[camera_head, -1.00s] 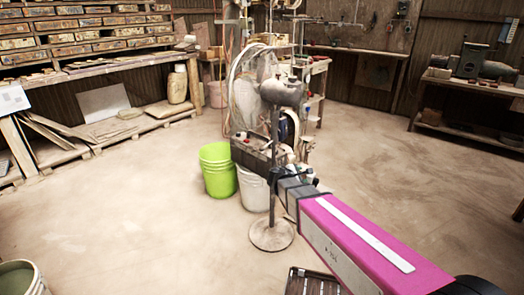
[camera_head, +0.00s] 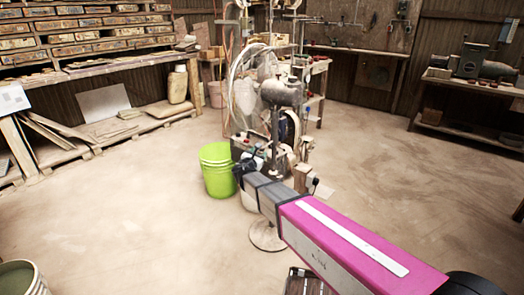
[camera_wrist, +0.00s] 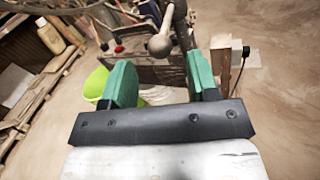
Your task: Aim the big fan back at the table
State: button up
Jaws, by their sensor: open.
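The big fan stands on a pole with a round base (camera_head: 266,236) in the middle of the floor. Its grey motor housing (camera_head: 282,93) is toward me and its wire cage (camera_head: 236,75) is behind, facing away toward the back left. My gripper (camera_head: 247,165) is low in front of the pole, below the motor housing. In the wrist view, my gripper (camera_wrist: 162,80) has its two green fingers apart with nothing held between them. A rounded grey knob or lever (camera_wrist: 160,45) and a dark upright post show just beyond the fingertips. Contact cannot be seen.
A lime-green bucket (camera_head: 218,170) stands left of my gripper, with a white bucket partly hidden behind my arm. A cluttered bench (camera_head: 318,68) is behind the fan. Shelves (camera_head: 75,40) line the left wall. Open floor lies left and right.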

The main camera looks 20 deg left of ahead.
aim_at(262, 148)
jog(key=w, duration=0.5)
jog(key=shift+d, duration=0.3)
grip_shut()
jog(key=shift+d, duration=0.1)
